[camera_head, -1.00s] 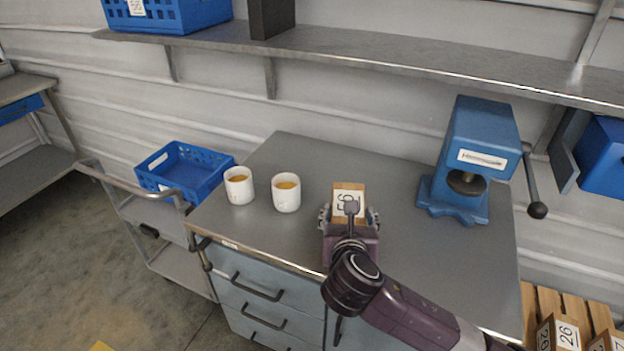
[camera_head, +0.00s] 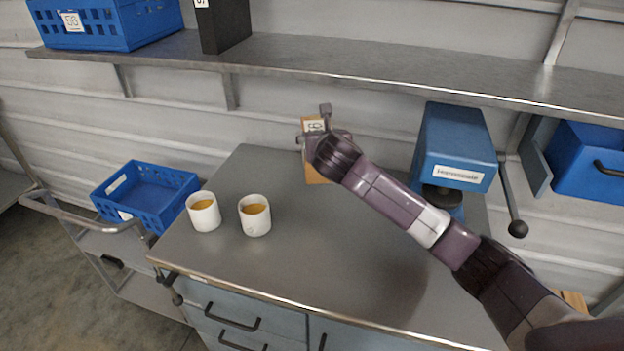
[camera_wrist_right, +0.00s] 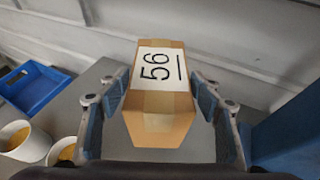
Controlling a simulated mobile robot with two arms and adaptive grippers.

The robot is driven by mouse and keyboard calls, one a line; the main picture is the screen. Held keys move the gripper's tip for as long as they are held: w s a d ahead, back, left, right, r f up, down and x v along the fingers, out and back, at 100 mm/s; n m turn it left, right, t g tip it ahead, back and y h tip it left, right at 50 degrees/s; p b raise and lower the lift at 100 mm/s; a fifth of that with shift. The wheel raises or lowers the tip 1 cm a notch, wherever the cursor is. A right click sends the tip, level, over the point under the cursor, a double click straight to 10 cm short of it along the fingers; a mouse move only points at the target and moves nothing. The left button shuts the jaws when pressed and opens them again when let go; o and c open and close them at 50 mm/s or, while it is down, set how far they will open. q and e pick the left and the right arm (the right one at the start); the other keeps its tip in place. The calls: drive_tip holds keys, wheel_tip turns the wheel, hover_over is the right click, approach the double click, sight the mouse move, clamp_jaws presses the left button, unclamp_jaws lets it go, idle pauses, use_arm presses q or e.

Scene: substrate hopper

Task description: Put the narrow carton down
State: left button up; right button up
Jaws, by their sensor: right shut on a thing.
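The narrow carton (camera_head: 315,174) is brown cardboard with a white label. In the right wrist view the carton (camera_wrist_right: 157,90) fills the space between the fingers, and its label reads 56. My right gripper (camera_head: 322,142) is shut on it near the back of the grey workbench (camera_head: 290,275). The gripper and arm hide part of the carton in the head view. I cannot tell whether its base touches the bench top. My left gripper is not in view.
Two white cups (camera_head: 203,212) (camera_head: 255,216) with orange-brown contents stand on the bench's left. A blue press (camera_head: 455,150) stands at the right, behind my arm. A metal shelf (camera_head: 350,75) overhangs the back. A blue crate (camera_head: 146,195) sits left. The bench's front middle is clear.

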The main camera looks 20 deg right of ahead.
sight(319, 176)
wheel_tip(319, 176, down, 9)
drive_tip(key=shift+w+r+p, duration=0.1)
drive_tip(key=shift+r+p, duration=0.1)
drive_tip(key=shift+p, duration=0.15)
drive_tip(key=shift+f, duration=2.35)
drive_tip(key=o, duration=2.1)
drive_tip(key=shift+f, duration=0.15)
drive_tip(key=shift+c, duration=0.2)
drive_tip(key=v, duration=1.2)
drive_tip(key=shift+b, duration=0.35)
